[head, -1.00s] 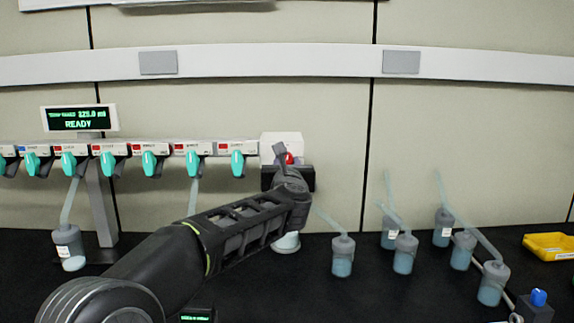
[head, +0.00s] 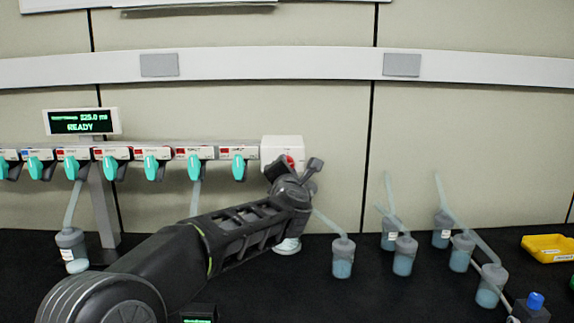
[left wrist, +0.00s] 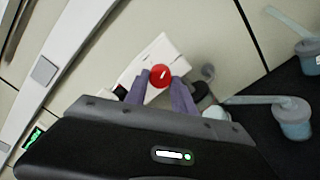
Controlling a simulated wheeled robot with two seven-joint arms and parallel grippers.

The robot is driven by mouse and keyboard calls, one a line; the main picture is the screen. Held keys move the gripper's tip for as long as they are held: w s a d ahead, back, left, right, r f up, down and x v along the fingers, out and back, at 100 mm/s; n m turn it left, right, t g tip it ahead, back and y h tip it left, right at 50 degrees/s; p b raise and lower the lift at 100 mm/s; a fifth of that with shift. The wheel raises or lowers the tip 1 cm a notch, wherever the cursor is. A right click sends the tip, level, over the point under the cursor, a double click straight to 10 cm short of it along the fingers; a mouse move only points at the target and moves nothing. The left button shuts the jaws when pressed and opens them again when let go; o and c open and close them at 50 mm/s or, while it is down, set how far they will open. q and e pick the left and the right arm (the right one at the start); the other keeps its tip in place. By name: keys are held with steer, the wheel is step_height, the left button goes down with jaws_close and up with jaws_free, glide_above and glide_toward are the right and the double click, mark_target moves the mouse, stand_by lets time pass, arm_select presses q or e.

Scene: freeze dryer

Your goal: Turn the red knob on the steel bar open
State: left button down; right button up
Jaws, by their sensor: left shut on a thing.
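The red knob (head: 291,161) is on the white block (head: 282,147) at the right end of the steel bar (head: 128,146). In the head view my left gripper (head: 289,170) partly covers it. In the left wrist view the knob (left wrist: 161,76) sits between the two purple-grey fingers of my left gripper (left wrist: 161,86), with a short white mark on its face. The gripper is shut on the knob. Its body is tilted relative to the bar. My right gripper is not in view.
A row of teal-handled valves lines the bar to the left. A display (head: 81,122) above it reads READY. Several capped flasks, such as this one (head: 342,260), stand on the black bench at right, near a yellow tray (head: 548,248).

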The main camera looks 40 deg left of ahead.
arm_select(q)
steer(key=m+p, duration=0.1)
steer(key=m, duration=0.4)
steer(key=shift+p, duration=0.4)
steer(key=c, duration=1.1)
jaws_free()
steer(key=shift+o, duration=0.2)
steer(key=b+v, duration=0.1)
steer(key=v, duration=0.6)
steer(key=shift+s+d, duration=0.3)
steer(key=shift+r, duration=0.1)
